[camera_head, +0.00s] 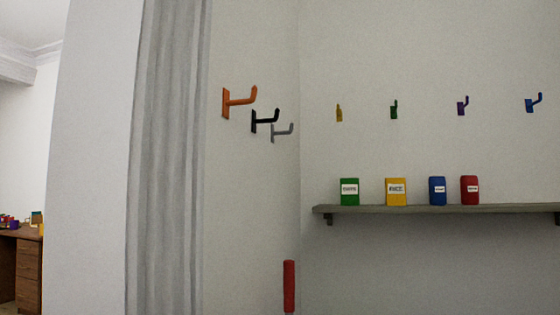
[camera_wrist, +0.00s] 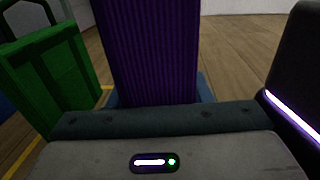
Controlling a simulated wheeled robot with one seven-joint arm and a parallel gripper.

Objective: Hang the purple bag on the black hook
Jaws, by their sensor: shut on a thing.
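The black hook (camera_head: 264,121) is on the left wall in the head view, between an orange hook (camera_head: 238,101) and a grey hook (camera_head: 282,132). It is empty, and its arm points right with an upturned tip. The purple bag (camera_wrist: 150,50) fills the upper middle of the wrist view, with ribbed sides; its handle is not visible. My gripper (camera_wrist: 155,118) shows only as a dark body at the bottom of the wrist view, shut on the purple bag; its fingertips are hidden. Neither bag nor gripper shows in the head view.
A green bag (camera_wrist: 50,75) stands left of the purple one. A shelf (camera_head: 440,209) holds several coloured packets, below several small coloured hooks. A grey curtain (camera_head: 170,160) hangs left of the black hook. A red upright cylinder (camera_head: 289,285) stands below the hooks.

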